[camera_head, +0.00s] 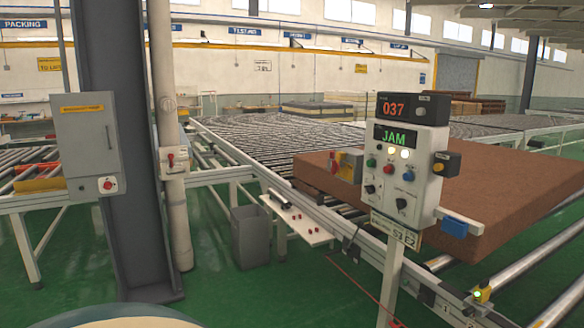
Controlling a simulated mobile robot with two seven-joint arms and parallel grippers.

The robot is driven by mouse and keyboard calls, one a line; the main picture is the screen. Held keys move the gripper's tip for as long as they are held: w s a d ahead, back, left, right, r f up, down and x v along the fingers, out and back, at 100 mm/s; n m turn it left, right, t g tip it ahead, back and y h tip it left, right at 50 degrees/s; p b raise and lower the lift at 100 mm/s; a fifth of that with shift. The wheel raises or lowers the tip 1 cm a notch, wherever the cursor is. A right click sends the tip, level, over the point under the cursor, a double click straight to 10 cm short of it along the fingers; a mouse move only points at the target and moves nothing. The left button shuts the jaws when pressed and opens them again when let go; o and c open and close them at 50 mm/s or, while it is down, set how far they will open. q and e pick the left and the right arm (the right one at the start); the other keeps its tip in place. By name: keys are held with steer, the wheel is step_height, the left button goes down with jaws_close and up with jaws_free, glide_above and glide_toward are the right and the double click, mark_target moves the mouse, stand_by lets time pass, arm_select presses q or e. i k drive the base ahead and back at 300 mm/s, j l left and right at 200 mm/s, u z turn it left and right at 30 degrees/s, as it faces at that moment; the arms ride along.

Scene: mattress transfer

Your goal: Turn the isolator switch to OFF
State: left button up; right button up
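A grey cabinet (88,148) on the dark steel column carries a red rotary switch (107,184) on a pale plate at its lower right. A smaller pale box (173,161) on the white pipe has a red handle or knob on its front. The control panel (407,170) on a post shows JAM, with buttons, lamps and black knobs. A red and yellow part (336,162) is at the grey box left of the panel. I cannot tell which of these is the isolator, and switch positions are too small to read. Neither gripper is in view.
A brown mattress (500,190) lies on the roller conveyor (270,150) behind the panel. A grey bin (250,235) and a small white table (298,224) stand between the pipe and the panel. Green floor (225,298) is open in front of the column and bin.

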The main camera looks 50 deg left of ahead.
mark_target(335, 167)
steer(key=u, duration=1.5)
steer(key=i, duration=0.15)
